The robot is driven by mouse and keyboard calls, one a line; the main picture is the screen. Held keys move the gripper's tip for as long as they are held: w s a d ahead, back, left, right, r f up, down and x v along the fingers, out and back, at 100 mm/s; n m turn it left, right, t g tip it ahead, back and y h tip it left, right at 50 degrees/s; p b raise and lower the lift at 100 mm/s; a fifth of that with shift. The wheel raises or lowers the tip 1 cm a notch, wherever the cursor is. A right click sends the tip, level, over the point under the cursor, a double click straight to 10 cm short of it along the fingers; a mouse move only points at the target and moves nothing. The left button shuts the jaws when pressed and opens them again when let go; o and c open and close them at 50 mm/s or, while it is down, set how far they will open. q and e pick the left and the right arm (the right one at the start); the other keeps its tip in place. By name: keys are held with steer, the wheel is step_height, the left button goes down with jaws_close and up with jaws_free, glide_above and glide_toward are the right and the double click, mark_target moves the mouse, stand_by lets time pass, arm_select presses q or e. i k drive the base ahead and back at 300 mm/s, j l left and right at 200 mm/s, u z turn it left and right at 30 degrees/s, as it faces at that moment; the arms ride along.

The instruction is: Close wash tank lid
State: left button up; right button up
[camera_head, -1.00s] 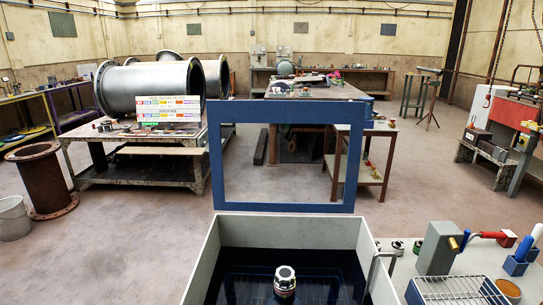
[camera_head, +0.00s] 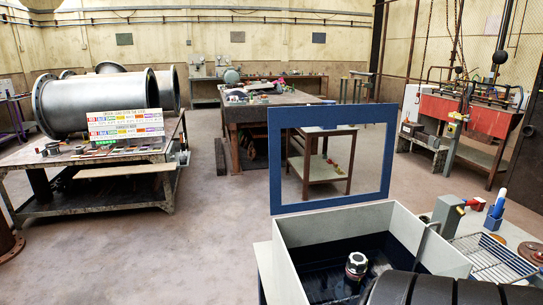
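The wash tank (camera_head: 338,225) is a light grey open box with a dark inside, at the lower right of the head view. Its lid (camera_head: 276,170) is a blue rectangular frame with a see-through middle. The lid stands upright at the tank's far edge, so the tank is open. A white and black capped part (camera_head: 357,264) is inside the tank. Neither of my grippers shows. A dark ribbed shape at the bottom right covers the tank's near right part; I cannot tell if it is my arm.
Right of the tank are a wire rack (camera_head: 490,258), a grey block with a red-handled tool (camera_head: 447,213) and a blue holder (camera_head: 493,220). A work table with large pipes (camera_head: 95,105) stands at the left. The floor between is clear.

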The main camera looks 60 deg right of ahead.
mark_target(299, 117)
steer(key=i+z, duration=0.45)
steer(key=i+j+z, duration=0.25)
steer(key=i+z, duration=0.15)
steer(key=i+j+z, duration=0.3)
steer(key=z, duration=0.15)
steer(key=i+z, duration=0.3)
steer(key=z, duration=0.15)
steer(key=i+j+z, duration=0.1)
steer(key=i+z, duration=0.15)
steer(key=z, duration=0.15)
steer(key=i+j+z, duration=0.2)
steer(key=z, duration=0.25)
steer(key=i+j+z, duration=0.5)
steer(key=z, duration=0.4)
steer(key=i+j+z, duration=0.25)
steer(key=z, duration=0.2)
steer(key=i+j+z, duration=0.2)
steer(key=z, duration=0.3)
steer(key=j+z, duration=0.5)
steer(key=i+l, duration=0.05)
steer(key=l, duration=0.05)
